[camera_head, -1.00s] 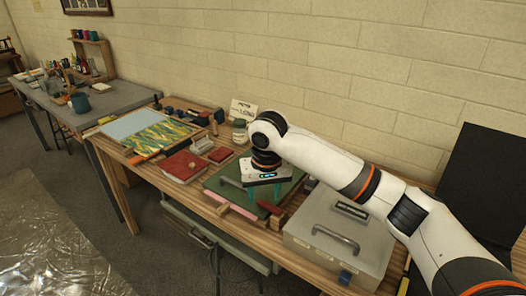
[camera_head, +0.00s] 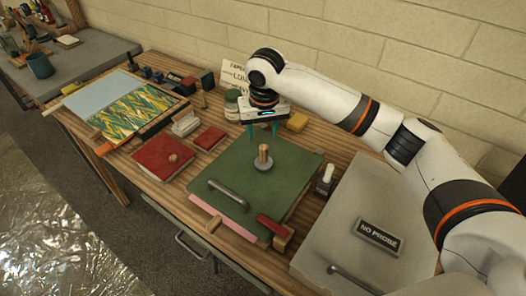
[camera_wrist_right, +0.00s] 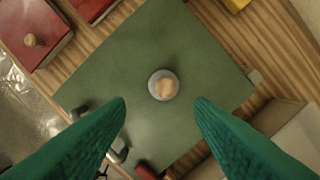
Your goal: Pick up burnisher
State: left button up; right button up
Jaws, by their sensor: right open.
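What I take to be the burnisher (camera_head: 263,160), an upright wooden grip on a round grey base, stands on the green board (camera_head: 236,179). In the right wrist view the burnisher (camera_wrist_right: 163,85) is seen from above, near the middle of the green board (camera_wrist_right: 150,45). My right gripper (camera_head: 262,132) is open and empty, with its green fingers pointing down. In the head view its tips appear just above and behind the grip. In the wrist view the burnisher lies between and just beyond the fingertips (camera_wrist_right: 160,102). My left gripper is not in view.
A grey bar handle (camera_head: 228,195) and a red-topped block (camera_head: 274,229) are at the board's front. A large grey case (camera_head: 345,222) stands to the right, a white-topped piece (camera_head: 325,178) beside it. Red books (camera_head: 164,158) lie left; a jar (camera_head: 231,103) stands behind.

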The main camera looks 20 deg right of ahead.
aim_at(264, 146)
jog(key=f, duration=0.3)
jog(key=shift+w+d+f+p, duration=0.2)
jog(key=shift+p, duration=0.1)
jog(key=shift+w+f, duration=0.15)
jog(key=shift+f, duration=0.15)
jog(key=shift+w+d+f+p, duration=0.1)
jog(key=shift+w+f+p, duration=0.05)
jog(key=shift+f+p, duration=0.3)
jog(key=shift+w+d+f+p, duration=0.1)
jog(key=shift+f+p, duration=0.15)
jog(key=shift+f, duration=0.25)
notch_tip(264, 146, down, 2)
jog(key=shift+w+f, duration=0.1)
jog(key=shift+f, duration=0.3)
jog(key=shift+w+f, duration=0.1)
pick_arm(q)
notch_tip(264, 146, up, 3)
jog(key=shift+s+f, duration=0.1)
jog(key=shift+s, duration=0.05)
pick_arm(e)
grip_shut()
